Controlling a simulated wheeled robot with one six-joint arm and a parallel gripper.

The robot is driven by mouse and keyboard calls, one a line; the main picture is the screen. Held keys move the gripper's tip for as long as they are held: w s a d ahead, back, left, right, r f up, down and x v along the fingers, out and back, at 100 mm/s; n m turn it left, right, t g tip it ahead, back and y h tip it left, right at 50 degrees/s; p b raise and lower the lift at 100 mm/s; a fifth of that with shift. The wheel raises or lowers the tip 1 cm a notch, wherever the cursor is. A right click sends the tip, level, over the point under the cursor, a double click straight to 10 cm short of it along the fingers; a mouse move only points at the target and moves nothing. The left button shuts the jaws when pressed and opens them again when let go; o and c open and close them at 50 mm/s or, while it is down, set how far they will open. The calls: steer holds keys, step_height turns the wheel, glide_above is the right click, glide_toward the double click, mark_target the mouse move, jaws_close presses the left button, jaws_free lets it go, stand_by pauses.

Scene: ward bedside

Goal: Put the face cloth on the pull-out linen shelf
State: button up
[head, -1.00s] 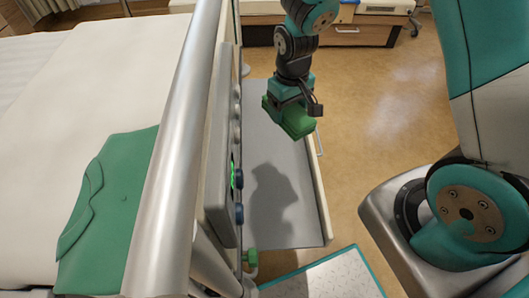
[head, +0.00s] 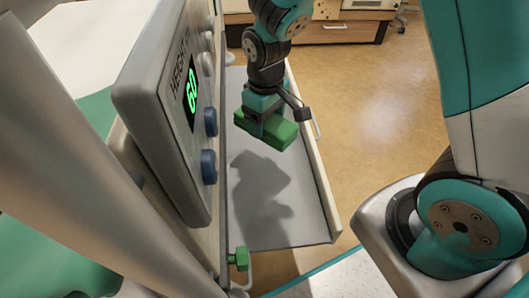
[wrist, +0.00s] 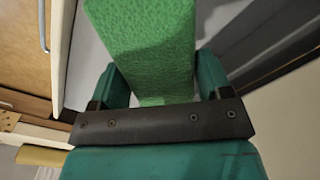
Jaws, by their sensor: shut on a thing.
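The face cloth (head: 280,134) is a green folded block. My gripper (head: 262,124) is shut on it and holds it above the pull-out linen shelf (head: 300,222). In the wrist view the green cloth (wrist: 150,50) sits between the two teal fingers (wrist: 160,88). The shelf is a grey tray with a pale rim, pulled out beside the bed. Its visible surface is bare apart from the shadow of my arm and the cloth. The far part of the shelf is partly hidden by my arm.
A bed control panel (head: 170,105) with a green display and blue knobs stands left of the shelf. A metal rail (head: 70,150) crosses the left foreground. A green knob (head: 239,258) is at the shelf's near corner. Open floor (head: 375,110) lies to the right.

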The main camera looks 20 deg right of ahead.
steer(key=b, duration=0.4)
glide_toward(266, 160)
step_height(266, 160, down, 6)
steer(key=shift+s+r, duration=0.1)
steer(key=shift+r, duration=0.15)
steer(key=shift+f, duration=0.1)
steer(key=shift+f, duration=0.1)
steer(key=shift+f, duration=0.25)
steer(key=o, duration=0.9)
